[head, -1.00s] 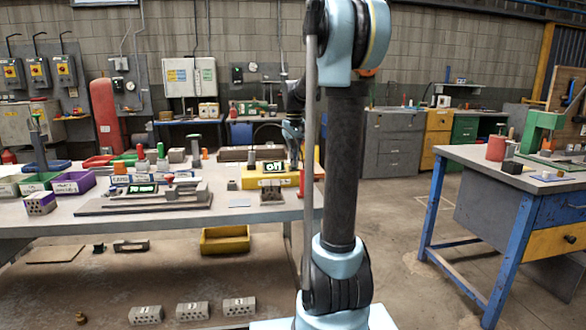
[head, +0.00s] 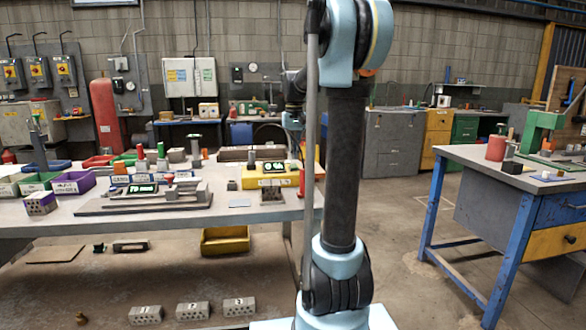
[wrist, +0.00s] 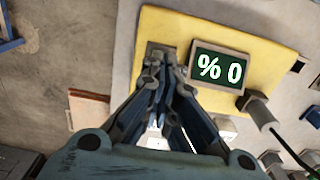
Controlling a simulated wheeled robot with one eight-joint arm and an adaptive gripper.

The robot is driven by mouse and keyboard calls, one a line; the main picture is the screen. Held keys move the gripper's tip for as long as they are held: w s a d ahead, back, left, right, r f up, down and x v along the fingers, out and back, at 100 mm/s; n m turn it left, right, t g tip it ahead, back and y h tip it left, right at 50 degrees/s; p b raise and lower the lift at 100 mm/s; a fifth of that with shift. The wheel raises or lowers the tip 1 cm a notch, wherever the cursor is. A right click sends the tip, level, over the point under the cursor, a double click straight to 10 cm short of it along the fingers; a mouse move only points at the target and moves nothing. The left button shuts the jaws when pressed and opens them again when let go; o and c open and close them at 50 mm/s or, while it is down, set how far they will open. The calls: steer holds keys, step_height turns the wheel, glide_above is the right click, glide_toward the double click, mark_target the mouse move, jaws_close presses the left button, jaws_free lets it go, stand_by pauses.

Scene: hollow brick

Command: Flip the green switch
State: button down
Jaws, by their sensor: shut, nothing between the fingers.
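In the wrist view a yellow panel (wrist: 165,25) carries a dark display (wrist: 219,68) reading "% 0". My gripper (wrist: 164,72) is shut and empty. Its fingertips lie over a small grey block (wrist: 158,50) on the panel, left of the display; I cannot tell whether they touch it. No green switch can be made out; the fingers hide part of the panel. In the head view the yellow unit (head: 262,182) with its display (head: 273,167) is at the right end of the workbench. My fingertips are not clear there.
In the head view the workbench (head: 130,224) holds another unit with a display (head: 141,190), coloured bins (head: 72,184) and a red upright piece (head: 302,180). A blue-legged table (head: 470,205) stands right.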

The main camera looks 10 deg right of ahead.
mark_target(294, 167)
steer(key=shift+r, duration=1.8)
steer(key=shift+s, duration=0.1)
